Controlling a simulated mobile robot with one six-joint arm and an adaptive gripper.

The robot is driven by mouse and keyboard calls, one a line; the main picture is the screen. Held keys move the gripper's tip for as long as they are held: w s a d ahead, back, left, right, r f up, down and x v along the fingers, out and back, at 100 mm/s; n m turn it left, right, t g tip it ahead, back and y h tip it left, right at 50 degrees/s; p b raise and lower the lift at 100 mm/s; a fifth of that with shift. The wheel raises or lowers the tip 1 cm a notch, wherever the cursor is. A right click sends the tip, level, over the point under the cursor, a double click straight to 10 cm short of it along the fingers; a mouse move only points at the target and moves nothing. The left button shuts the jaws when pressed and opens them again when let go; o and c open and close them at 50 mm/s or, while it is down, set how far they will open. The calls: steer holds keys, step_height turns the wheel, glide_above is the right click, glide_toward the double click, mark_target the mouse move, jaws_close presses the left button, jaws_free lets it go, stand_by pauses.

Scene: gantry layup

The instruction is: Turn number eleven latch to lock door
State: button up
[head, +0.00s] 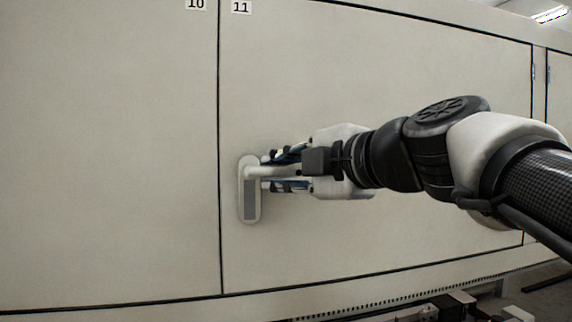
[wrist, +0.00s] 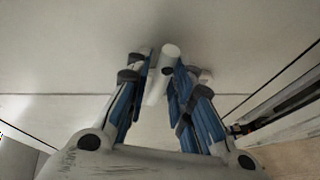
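The number eleven door (head: 400,80) is a large cream panel that looks flush with the panel beside it. Its latch (head: 249,200) is a white upright oblong plate with a grey insert near the door's left edge. The latch handle (head: 262,172) is a white bar pointing sideways to the right from the upper part of the plate. My gripper (head: 280,171) reaches in from the right, one finger above the handle and one below. In the wrist view the white handle (wrist: 160,78) lies between the blue and black fingers, which look closed against it. The fingers hide part of the handle.
The "11" label (head: 241,7) is at the door's top left. The "10" panel (head: 110,150) stands to the left across a dark seam. Dark equipment (head: 450,305) sits low below the door's bottom edge. The door face around the latch is clear.

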steer(key=shift+w+a, duration=0.2)
steer(key=shift+w, duration=0.15)
steer(key=shift+s+d, duration=0.1)
steer(key=shift+d, duration=0.05)
steer(key=shift+c, duration=0.5)
jaws_close()
